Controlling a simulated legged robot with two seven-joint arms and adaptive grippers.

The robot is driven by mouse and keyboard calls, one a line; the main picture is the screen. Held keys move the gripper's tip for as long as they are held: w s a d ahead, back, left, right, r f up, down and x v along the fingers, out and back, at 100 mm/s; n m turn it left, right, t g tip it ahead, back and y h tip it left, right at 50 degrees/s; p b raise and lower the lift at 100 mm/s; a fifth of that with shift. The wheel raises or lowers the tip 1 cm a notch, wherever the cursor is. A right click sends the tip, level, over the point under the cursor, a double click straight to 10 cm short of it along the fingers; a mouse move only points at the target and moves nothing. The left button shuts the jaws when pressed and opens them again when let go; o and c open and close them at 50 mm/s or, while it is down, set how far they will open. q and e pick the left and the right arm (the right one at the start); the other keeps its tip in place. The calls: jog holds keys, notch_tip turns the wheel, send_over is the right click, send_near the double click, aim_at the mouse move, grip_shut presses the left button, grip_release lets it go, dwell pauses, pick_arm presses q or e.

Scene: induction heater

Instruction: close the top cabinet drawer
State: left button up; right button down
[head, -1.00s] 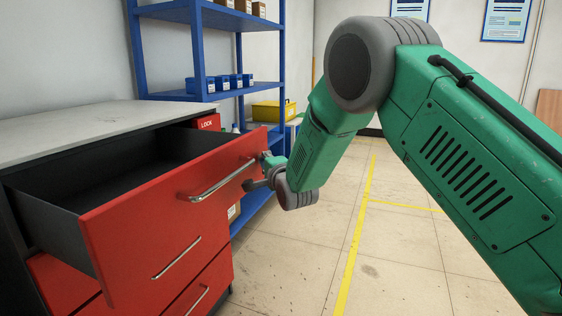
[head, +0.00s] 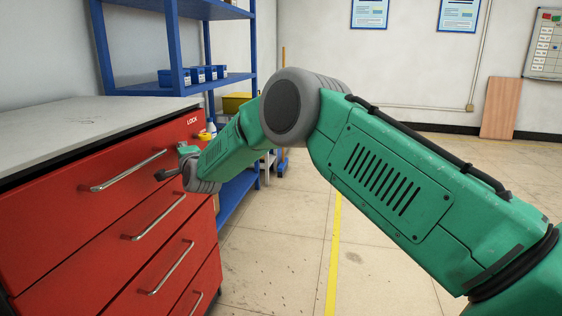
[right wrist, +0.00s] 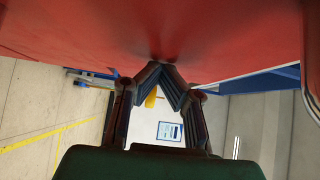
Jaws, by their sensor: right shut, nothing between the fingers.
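The red cabinet (head: 60,270) stands at the left in the head view. Its top drawer (head: 70,205) has a silver bar handle (head: 125,172), and its front now looks flush with the cabinet, with no inside showing. My right gripper (head: 164,174) is at the right part of the top drawer front, to the right of the handle. In the right wrist view the gripper's fingers (right wrist: 161,66) come together, shut and empty, with their tips at the red drawer front (right wrist: 160,25). I cannot tell whether they touch it. My left gripper is not in view.
Lower drawers with bar handles (head: 155,216) are below. The grey cabinet top (head: 60,130) is bare. A blue shelf rack (head: 182,55) with small blue bins (head: 200,74) stands behind. The tiled floor (head: 285,255) at the right is open.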

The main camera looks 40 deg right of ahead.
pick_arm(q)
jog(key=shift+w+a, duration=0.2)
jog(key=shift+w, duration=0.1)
pick_arm(e)
jog(key=shift+w+a+r, duration=0.15)
jog(key=shift+w+a, duration=0.35)
jog(key=shift+w, duration=0.2)
jog(key=shift+a, duration=0.15)
